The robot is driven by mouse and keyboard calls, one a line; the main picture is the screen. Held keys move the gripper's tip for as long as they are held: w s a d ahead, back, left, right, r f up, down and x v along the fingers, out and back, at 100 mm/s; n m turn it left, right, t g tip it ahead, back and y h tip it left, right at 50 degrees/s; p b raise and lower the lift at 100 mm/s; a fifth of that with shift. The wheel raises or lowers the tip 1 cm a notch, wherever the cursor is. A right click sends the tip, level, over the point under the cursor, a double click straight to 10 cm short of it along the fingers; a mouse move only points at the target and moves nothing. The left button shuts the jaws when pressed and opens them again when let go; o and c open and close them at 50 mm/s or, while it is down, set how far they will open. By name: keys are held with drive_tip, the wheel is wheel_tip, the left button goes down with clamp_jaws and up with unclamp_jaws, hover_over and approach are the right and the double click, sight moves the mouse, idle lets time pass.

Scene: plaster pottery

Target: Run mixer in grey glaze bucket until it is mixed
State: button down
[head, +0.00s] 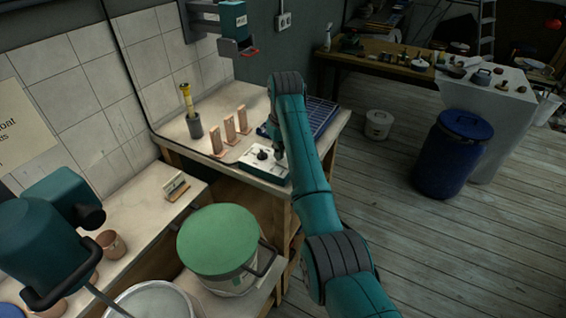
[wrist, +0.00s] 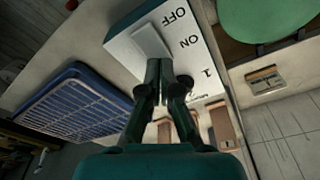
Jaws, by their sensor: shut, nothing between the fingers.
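Whether the mixer turns cannot be told.
A green-lidded bucket (head: 217,240) stands beside the grey one. Several upright wooden pieces (head: 229,128), a dark cup with a yellow-handled tool (head: 195,125) and a blue rack (wrist: 72,115) surround the box. A blue barrel (head: 452,155) stands on the open floor at right.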

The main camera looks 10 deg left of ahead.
drive_tip(key=shift+f, duration=0.75)
idle(0.4)
drive_tip(key=shift+r, duration=3.55)
